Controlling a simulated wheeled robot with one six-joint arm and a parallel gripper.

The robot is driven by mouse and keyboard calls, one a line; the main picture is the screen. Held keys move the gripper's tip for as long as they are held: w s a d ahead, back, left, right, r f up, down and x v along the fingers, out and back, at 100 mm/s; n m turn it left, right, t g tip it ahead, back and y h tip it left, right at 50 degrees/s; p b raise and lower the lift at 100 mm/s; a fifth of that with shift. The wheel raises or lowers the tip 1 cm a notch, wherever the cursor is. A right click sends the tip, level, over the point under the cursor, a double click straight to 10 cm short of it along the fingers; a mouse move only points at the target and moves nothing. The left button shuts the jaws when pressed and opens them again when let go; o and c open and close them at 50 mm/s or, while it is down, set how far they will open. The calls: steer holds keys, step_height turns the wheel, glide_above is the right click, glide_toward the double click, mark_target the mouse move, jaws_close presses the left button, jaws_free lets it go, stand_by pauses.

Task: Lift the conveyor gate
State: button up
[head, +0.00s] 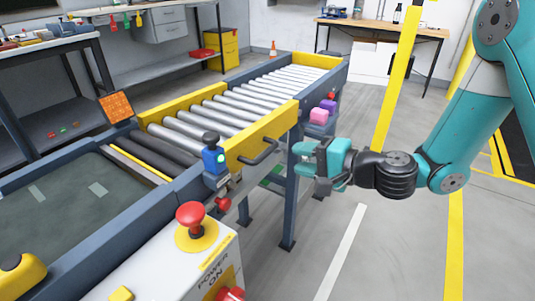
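The conveyor gate (235,118) is a roller section with yellow side rails, lying level in the conveyor line. A dark handle (258,153) sticks out from its near yellow rail. A blue latch block (213,160) with a black knob stands at the gate's near left corner, beside the rail. My gripper (301,160) is to the right of the handle, apart from it, with its fingers pointing left. The fingers look spread, with nothing seen between them.
A control box (180,262) with a red mushroom button (190,214) stands in front. Pink and purple blocks (322,112) sit beside the conveyor just behind my gripper. A yellow post (398,75) rises behind my arm. The floor (390,245) at front right is clear.

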mark_target(269, 153)
steer(key=x, duration=0.9)
steer(key=shift+w+a+p, duration=0.1)
steer(key=shift+a+p, duration=0.05)
steer(key=shift+p, duration=0.25)
jaws_close()
